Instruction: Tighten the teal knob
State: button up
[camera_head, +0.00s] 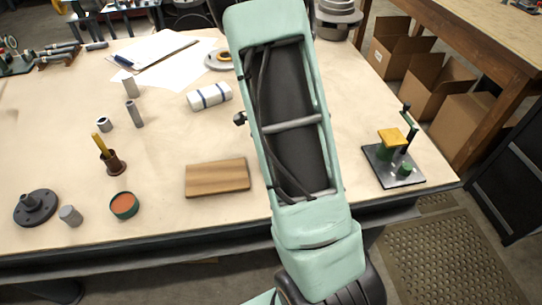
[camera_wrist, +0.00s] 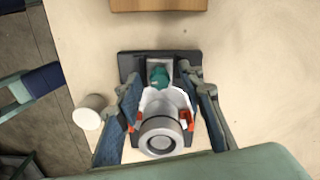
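The teal knob (camera_wrist: 159,76) shows in the wrist view, on a pale mount near the top of a dark base plate (camera_wrist: 130,63). A grey round part with a ring-shaped end (camera_wrist: 161,138) sits below it in the picture, with white surfaces behind it and orange pieces on both sides. My gripper (camera_wrist: 164,82) is open, with one finger left and one right of the knob; I see gaps between the fingertips and the knob. In the head view my pale green arm hides the gripper and this assembly.
A wooden block (camera_head: 217,177) lies left of my arm. A white cylinder (camera_wrist: 90,112) stands near the left finger. Another fixture with a yellow block (camera_head: 393,137) stands at the table's right. A striped roll (camera_head: 209,96) and a round orange-topped tin (camera_head: 124,205) lie left.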

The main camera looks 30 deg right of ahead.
notch_tip(320, 180, up, 12)
dwell(0.6)
jog(key=shift+r, duration=0.1)
dwell(0.4)
